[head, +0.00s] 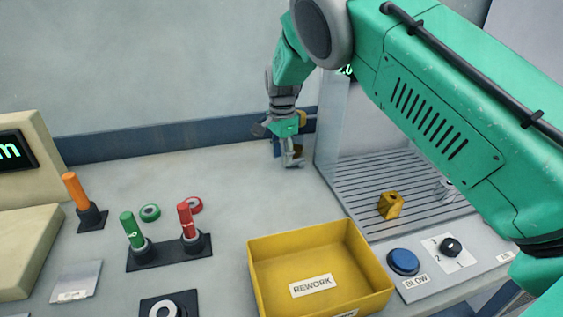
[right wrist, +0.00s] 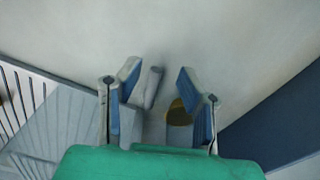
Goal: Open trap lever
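My right gripper (head: 288,160) hangs at the back of the bench, just left of the booth's side panel. In the right wrist view its two blue-padded fingers (right wrist: 160,100) are apart. A grey bar (right wrist: 151,88) shows between them, close to the left finger; I cannot tell whether it is a lever or touches the finger. A brown-yellow round thing (right wrist: 178,113) is partly hidden behind the right finger. No lever labelled as the trap lever can be read. Upright handles stand at the left: orange (head: 76,191), green (head: 131,231) and red (head: 187,220). My left gripper is not in view.
A yellow REWORK bin (head: 262,275) stands at the front. Right of it are a blue BLOW button (head: 403,262) and a rotary knob (head: 451,246). A yellow block (head: 390,205) rests on the booth's slatted floor (head: 358,183). The bench between handles and gripper is largely clear.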

